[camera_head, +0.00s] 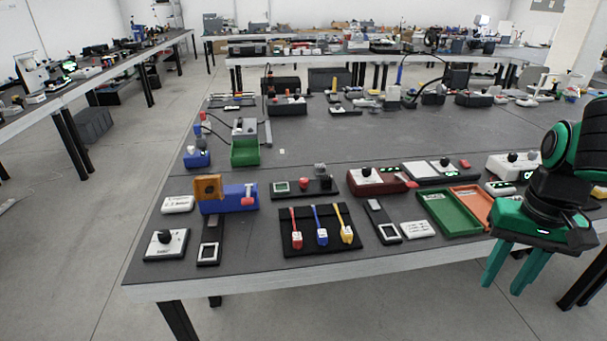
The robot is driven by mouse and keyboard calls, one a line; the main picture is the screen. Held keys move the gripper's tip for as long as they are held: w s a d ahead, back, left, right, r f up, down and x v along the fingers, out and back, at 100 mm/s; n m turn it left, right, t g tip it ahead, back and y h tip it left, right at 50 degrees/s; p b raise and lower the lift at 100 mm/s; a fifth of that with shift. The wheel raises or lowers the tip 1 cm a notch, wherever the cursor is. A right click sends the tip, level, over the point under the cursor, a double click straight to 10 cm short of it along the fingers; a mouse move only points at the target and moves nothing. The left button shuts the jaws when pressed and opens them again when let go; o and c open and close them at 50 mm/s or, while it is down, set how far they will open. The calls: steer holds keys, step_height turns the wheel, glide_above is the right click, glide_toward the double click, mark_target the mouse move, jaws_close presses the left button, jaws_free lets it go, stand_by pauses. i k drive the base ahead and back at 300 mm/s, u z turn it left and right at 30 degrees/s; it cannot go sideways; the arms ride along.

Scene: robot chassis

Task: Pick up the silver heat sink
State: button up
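A small grey block (320,170) stands on the dark table top, just behind a dark box with a red knob. It may be the silver heat sink, but it is too small to tell for sure. My gripper (502,287) hangs at the right, pointing down in front of the table's front edge. Its two green fingers are apart with nothing between them. It is well to the right of the grey block and nearer the camera.
The dark box (303,188) sits in front of the grey block. A tool mat (319,243), a green tray (448,213) and an orange tray (470,201) lie near the front edge. A blue box (228,199) stands left. Free table shows behind the grey block.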

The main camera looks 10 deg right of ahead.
mark_target(321, 169)
steer(key=u, duration=0.1)
steer(key=i, duration=1)
steer(key=z, duration=0.05)
